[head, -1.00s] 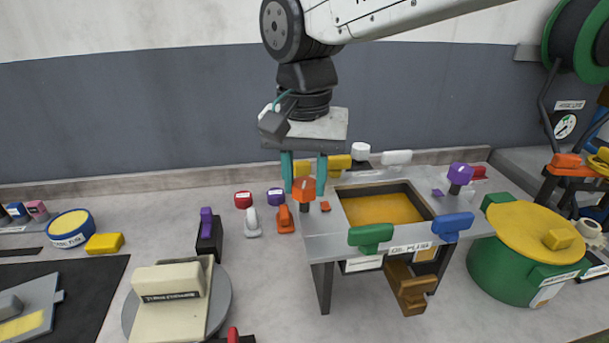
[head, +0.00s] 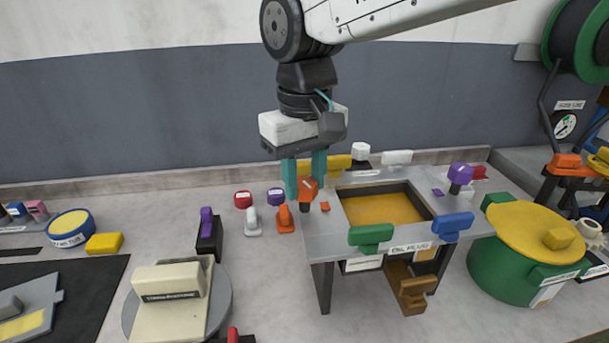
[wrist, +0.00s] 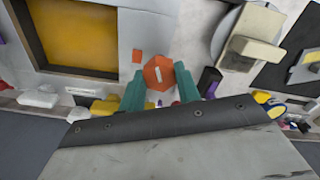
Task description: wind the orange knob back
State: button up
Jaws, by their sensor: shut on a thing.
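The orange knob (head: 308,187) stands upright on the left back corner of the grey oil plate table (head: 330,237). My gripper (head: 305,176) comes down from above, its two teal fingers on either side of the knob. In the wrist view my gripper (wrist: 160,82) is closed on the octagonal orange knob (wrist: 158,73), which has a white mark on its top. A small orange square (head: 325,206) lies on the plate just right of the knob. The knob's lower stem is partly visible below the fingers.
A purple knob (head: 460,174) stands at the plate's right back corner. Green (head: 370,236) and blue (head: 452,224) handles sit on the front edge. Small orange (head: 284,219) and grey (head: 252,221) pieces stand close to the left. A green pot (head: 515,265) is at right.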

aim_at(304, 182)
jog(key=n, duration=1.2)
jog(key=shift+r+n, duration=0.1)
jog(key=shift+n, duration=0.2)
dwell(0.4)
jog(key=o, duration=1)
notch_tip(304, 182, up, 8)
jog(key=shift+f, duration=0.15)
